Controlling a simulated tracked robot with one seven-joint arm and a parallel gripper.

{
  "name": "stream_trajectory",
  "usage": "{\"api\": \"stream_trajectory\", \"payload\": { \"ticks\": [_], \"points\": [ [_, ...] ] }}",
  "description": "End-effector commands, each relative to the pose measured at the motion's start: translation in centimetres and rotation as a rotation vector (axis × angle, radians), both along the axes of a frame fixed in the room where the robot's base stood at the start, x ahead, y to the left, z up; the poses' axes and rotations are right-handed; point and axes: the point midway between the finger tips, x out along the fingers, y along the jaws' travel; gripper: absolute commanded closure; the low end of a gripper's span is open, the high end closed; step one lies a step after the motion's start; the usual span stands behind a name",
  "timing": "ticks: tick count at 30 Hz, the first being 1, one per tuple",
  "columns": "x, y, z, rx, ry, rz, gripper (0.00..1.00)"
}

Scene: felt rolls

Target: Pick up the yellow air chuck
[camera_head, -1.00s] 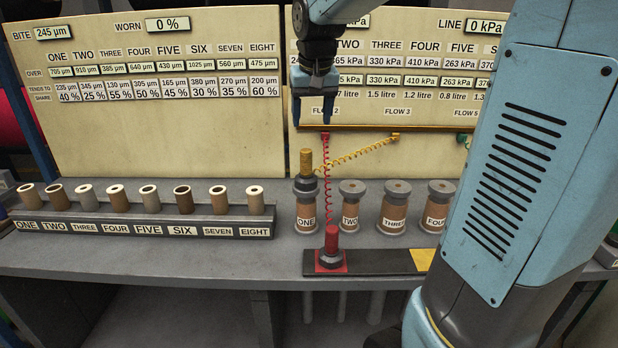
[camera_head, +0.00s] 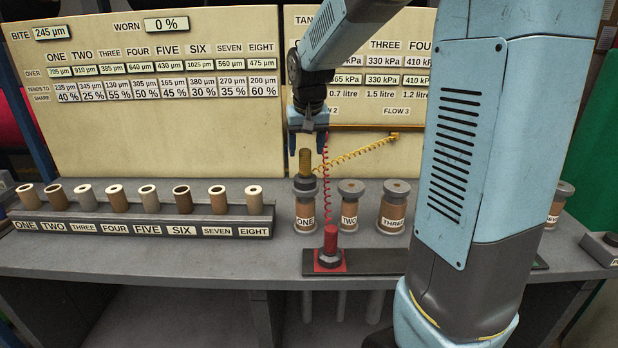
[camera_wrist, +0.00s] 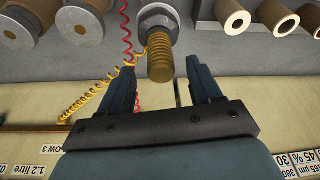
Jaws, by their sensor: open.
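The yellow air chuck (camera_head: 306,162) stands upright on the dark cap of the tank labelled ONE (camera_head: 305,207), with a coiled yellow hose (camera_head: 362,152) running to the panel. In the wrist view the yellow chuck (camera_wrist: 159,57) lies ahead of and between my fingers. My gripper (camera_head: 307,148) is open and points down, just above the chuck's top. In the wrist view my gripper (camera_wrist: 163,88) shows both fingers apart with nothing held. The chuck's lower end is hidden at the cap.
A red chuck (camera_head: 331,240) stands on a red pad in front of tank ONE. Its coiled red hose (camera_head: 327,185) hangs close beside my gripper. Tanks TWO (camera_head: 350,207) and THREE (camera_head: 395,208) stand to the right. Felt rolls fill a rack (camera_head: 150,222) at left.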

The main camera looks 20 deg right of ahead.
Motion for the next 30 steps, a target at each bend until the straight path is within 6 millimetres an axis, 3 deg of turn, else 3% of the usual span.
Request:
{"api": "stream_trajectory", "payload": {
  "ticks": [9,18,30],
  "points": [
    [1.2,-0.1,-3.7,-0.001,0.001,-0.001,0.36],
    [1.3,-0.1,-4.1,-0.001,0.0,-0.001,0.36],
    [1.3,-0.2,-4.1,0.0,0.0,-0.002,0.75]
  ]
}}
